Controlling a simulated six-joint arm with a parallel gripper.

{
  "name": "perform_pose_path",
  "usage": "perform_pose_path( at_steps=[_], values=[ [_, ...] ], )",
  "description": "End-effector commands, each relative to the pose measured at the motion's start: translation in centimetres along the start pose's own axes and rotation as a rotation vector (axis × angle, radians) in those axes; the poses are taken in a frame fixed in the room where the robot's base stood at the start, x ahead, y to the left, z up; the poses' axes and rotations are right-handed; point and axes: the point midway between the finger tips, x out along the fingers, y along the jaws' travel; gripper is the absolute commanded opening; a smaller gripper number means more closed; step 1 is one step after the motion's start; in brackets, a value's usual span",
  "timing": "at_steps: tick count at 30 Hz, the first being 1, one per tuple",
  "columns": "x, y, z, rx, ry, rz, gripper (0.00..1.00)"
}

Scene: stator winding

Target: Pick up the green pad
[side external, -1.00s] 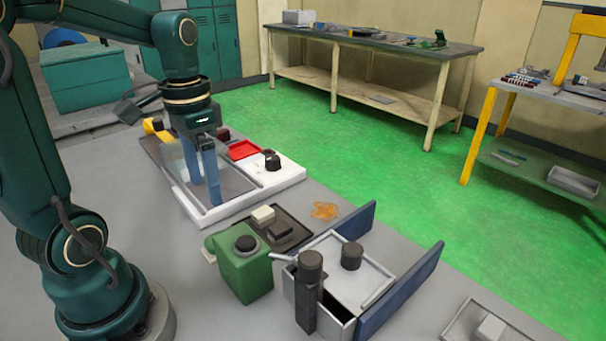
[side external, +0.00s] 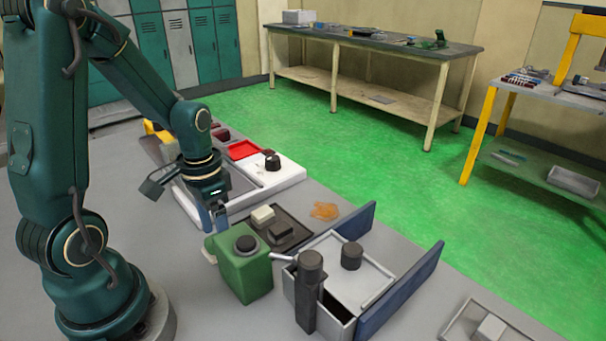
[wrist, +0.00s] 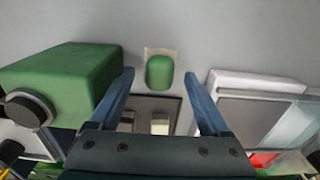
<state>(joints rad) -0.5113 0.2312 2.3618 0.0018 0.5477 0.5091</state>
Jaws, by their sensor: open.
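The green pad (wrist: 160,72) is a small rounded block on a pale beige base (wrist: 147,51), lying on the grey table in the wrist view. In the side view the green box hides the pad; only a pale edge (side external: 208,256) shows at the box's left. My gripper (wrist: 159,75) is open and empty, with blue fingers. In the wrist view its fingertips appear on either side of the pad, with gaps. In the side view my gripper (side external: 214,222) is above the table, just behind the green box. How high the tips are over the pad is hard to tell.
The green box with a black knob (side external: 240,268) stands close to the pad. A white-framed tray (wrist: 231,84) is on its other side. A dark tray with small blocks (side external: 284,236) and a grey bin with blue sides (side external: 352,284) lie farther right. Bare table lies beyond the pad.

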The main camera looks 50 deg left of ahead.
Motion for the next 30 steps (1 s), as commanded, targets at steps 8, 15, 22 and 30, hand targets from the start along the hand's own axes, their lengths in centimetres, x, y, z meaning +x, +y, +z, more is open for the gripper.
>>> perform_pose_path(
  at_steps=[8, 15, 22, 30],
  values=[
    [0.0, 0.0, 0.0, 0.0, 0.0, 0.0, 0.57],
    [0.0, 0.0, 0.0, 0.0, 0.0, 0.0, 0.0],
    [-0.3, 0.0, -0.1, 0.0, 0.002, -0.001, 0.0],
    [-3.9, -0.1, -0.2, 0.0, 0.009, -0.005, 0.0]
  ],
)
